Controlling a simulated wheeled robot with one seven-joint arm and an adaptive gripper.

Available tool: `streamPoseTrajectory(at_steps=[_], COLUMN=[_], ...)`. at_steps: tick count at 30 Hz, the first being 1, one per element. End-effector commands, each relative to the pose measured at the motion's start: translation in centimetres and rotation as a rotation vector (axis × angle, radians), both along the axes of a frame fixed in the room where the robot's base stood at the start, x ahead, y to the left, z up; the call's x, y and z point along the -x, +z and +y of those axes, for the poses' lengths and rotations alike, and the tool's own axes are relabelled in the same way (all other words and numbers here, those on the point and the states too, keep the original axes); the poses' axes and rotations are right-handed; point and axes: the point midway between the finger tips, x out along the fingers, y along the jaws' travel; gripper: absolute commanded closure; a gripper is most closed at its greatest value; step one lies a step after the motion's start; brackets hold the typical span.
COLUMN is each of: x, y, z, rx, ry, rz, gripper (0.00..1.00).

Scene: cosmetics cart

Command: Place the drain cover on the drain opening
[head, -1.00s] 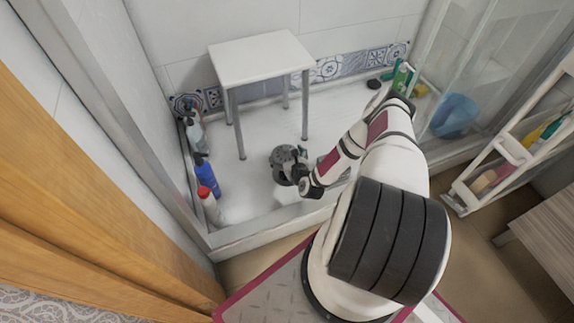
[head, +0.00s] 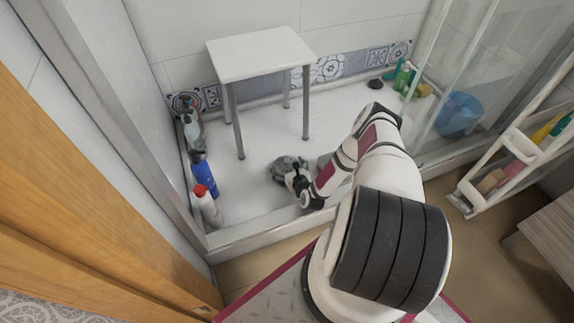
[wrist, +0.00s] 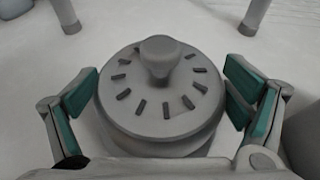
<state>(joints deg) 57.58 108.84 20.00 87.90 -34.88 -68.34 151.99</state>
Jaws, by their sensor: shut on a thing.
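The drain cover (wrist: 160,98) is a grey round disc with a ring of dark slots and a knob on top. In the head view the cover (head: 287,165) is low over the white shower floor, partly behind my gripper (head: 297,180). I cannot make out the drain opening.
A white stool (head: 260,55) stands behind the cover on the shower floor (head: 255,185). A blue bottle (head: 201,172), a red-capped bottle (head: 207,205) and a grey bottle (head: 192,130) line the left edge. A blue bucket (head: 459,115) is at right, behind glass.

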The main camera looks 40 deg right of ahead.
Motion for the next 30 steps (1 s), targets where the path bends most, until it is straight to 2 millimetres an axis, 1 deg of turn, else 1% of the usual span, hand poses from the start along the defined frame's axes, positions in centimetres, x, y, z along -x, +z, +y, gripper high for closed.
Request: streamPoseTrajectory(at_steps=[3, 17, 30], x=[-0.02, -0.01, -0.01], y=[-0.27, -0.37, -1.13], z=[0.04, 0.03, 0.04], rx=[0.0, 0.0, 0.0], ry=[0.001, 0.0, 0.001], rz=[0.0, 0.0, 0.0], gripper=[0.43, 0.43, 0.43])
